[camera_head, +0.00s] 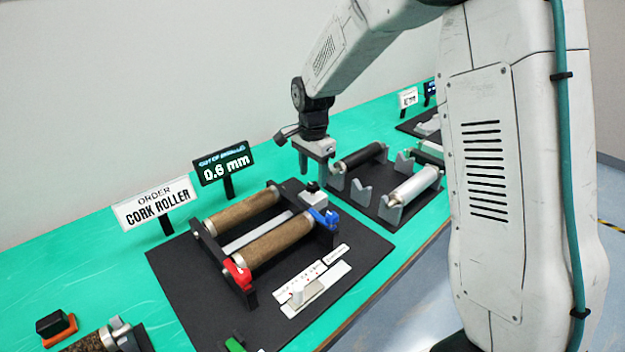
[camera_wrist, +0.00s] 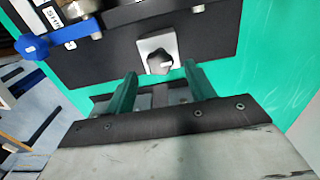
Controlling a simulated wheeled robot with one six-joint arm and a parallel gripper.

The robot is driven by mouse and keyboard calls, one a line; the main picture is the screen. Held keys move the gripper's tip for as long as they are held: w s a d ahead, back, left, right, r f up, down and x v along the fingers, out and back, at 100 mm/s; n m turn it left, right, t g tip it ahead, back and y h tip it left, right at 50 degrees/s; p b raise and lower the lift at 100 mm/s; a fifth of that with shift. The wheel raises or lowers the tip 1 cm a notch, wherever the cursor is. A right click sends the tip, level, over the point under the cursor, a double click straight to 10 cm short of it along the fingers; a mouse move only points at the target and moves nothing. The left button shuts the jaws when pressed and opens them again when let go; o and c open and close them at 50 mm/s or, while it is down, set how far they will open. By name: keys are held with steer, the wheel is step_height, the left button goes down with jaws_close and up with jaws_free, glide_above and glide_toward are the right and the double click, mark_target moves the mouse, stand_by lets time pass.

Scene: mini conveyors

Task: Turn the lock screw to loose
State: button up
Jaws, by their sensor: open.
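A black knob with a white mark (camera_wrist: 160,62), seemingly the lock screw, sits on a light grey block (camera_wrist: 145,46) at the end of the black conveyor base; it also shows in the head view (camera_head: 312,187). My gripper (camera_wrist: 163,78) is open and empty. Its two green-grey fingers are apart, with the knob just beyond and roughly between their tips in the wrist view. In the head view my gripper (camera_head: 314,170) points down above the knob. The mini conveyor (camera_head: 262,242) has two cork rollers. I cannot read the knob's setting.
A blue handle (camera_head: 325,217) is close to the knob, and a red handle (camera_head: 237,274) is at the near end. A display reading 0.6 mm (camera_head: 222,165) and a CORK ROLLER sign (camera_head: 156,203) stand behind. Spare rollers (camera_head: 418,184) lie on a rack to the right.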

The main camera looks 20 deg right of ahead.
mark_target(313, 189)
steer(key=shift+f, duration=1.4)
steer(key=c, duration=1)
steer(key=shift+o, duration=0.2)
